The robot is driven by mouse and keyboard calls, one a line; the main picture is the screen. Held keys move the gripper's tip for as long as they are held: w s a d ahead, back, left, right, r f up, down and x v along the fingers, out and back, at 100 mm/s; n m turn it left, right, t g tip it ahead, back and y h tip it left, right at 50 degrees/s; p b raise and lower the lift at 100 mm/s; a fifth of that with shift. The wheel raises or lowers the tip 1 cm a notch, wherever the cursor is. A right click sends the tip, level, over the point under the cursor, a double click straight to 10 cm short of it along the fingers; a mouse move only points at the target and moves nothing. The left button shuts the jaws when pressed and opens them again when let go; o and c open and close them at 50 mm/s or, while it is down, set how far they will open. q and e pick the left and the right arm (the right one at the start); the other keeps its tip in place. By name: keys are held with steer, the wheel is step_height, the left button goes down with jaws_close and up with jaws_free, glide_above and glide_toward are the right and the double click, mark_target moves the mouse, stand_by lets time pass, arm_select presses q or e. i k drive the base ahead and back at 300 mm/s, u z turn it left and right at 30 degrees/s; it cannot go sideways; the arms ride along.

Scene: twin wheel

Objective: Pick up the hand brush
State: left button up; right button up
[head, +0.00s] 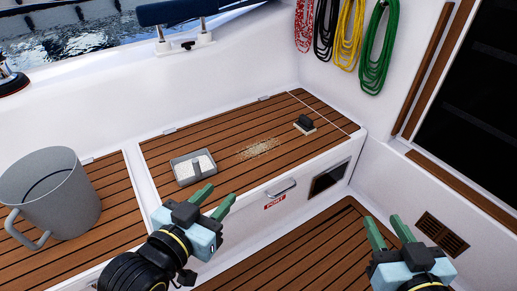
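A small dark block on a pale base, which looks like the hand brush (305,123), sits on the teak-slatted bench (225,143) toward its far right end. A grey, shallow, open-topped pan with a pale inside and a grey upright piece (193,167) sits at the bench's left front. A patch of tan crumbs (260,148) lies between them. My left gripper (214,199) is open and empty, in front of the bench and near the pan in the picture. My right gripper (384,220) is open and empty at lower right, well apart from the brush.
A grey bucket (50,192) with a handle stands on the left bench section. The bench front has a metal handle (281,189) and a dark opening (329,179). Coiled ropes (375,50) hang on the white wall. The bench around the brush is clear.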

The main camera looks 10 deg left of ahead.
mark_target(305, 124)
steer(key=z, duration=1.15)
steer(key=i, duration=1.8)
steer(key=u, duration=2.75)
steer(key=i, duration=0.55)
